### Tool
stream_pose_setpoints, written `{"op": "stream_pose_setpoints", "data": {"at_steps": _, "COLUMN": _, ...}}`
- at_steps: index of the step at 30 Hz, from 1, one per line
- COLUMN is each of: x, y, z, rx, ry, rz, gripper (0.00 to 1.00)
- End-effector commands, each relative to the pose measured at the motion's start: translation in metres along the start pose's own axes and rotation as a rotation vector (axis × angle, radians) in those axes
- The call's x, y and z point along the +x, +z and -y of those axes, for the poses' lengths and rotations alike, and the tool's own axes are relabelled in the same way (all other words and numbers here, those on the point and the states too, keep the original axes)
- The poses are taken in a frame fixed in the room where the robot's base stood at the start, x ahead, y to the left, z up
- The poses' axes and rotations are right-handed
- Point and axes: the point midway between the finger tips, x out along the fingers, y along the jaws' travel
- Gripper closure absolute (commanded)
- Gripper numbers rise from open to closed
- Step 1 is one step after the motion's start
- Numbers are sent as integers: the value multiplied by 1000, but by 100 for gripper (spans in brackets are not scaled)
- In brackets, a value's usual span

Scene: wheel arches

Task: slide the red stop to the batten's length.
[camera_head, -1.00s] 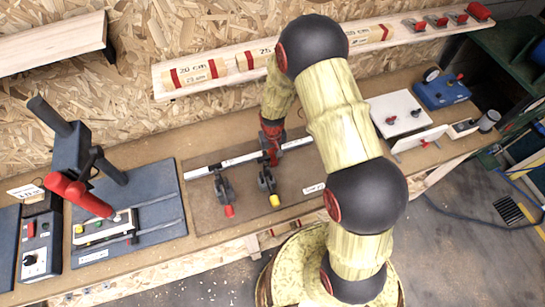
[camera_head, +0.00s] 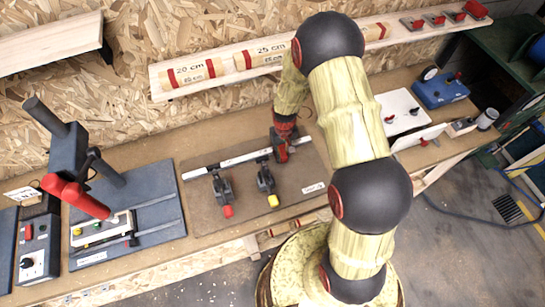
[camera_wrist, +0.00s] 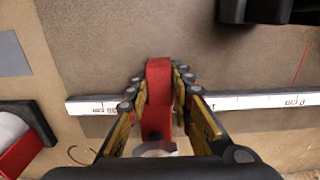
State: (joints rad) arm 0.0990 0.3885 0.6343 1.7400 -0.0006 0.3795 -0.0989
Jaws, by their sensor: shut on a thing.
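The red stop (camera_head: 281,152) sits on the white ruled rail (camera_head: 225,162) on the brown board, toward the rail's right end. My gripper (camera_head: 284,137) reaches down onto it from behind. In the wrist view the red stop (camera_wrist: 158,85) stands between my two fingers, which are shut on its sides, and the rail (camera_wrist: 240,102) runs left and right beneath it. The rail's printed marks appear upside down there, and the stretch under the stop is hidden. Battens with red bands lie on the wall shelf, marked 20 cm (camera_head: 190,74) and 25 cm (camera_head: 262,56); my arm partly hides another.
Two toggle clamps stand in front of the rail, one red-tipped (camera_head: 222,192), one yellow-tipped (camera_head: 267,182). A press-like fixture (camera_head: 75,165) stands on the left.

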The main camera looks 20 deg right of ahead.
Motion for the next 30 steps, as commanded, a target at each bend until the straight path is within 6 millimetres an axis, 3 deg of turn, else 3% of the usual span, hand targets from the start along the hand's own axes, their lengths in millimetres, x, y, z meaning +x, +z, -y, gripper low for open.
{"op": "stream_pose_setpoints", "data": {"at_steps": 3, "x": 0, "y": -1, "z": -29, "rx": 6, "ry": 0, "rz": -3, "gripper": 100}}
{"op": "stream_pose_setpoints", "data": {"at_steps": 7, "x": 0, "y": -1, "z": -47, "rx": 4, "ry": 0, "rz": -3, "gripper": 100}}
{"op": "stream_pose_setpoints", "data": {"at_steps": 18, "x": 0, "y": -1, "z": -53, "rx": 0, "ry": 0, "rz": -3, "gripper": 100}}
{"op": "stream_pose_setpoints", "data": {"at_steps": 19, "x": 0, "y": -1, "z": -53, "rx": 0, "ry": 0, "rz": -3, "gripper": 77}}
{"op": "stream_pose_setpoints", "data": {"at_steps": 30, "x": 0, "y": 0, "z": -52, "rx": 0, "ry": 0, "rz": -1, "gripper": 59}}
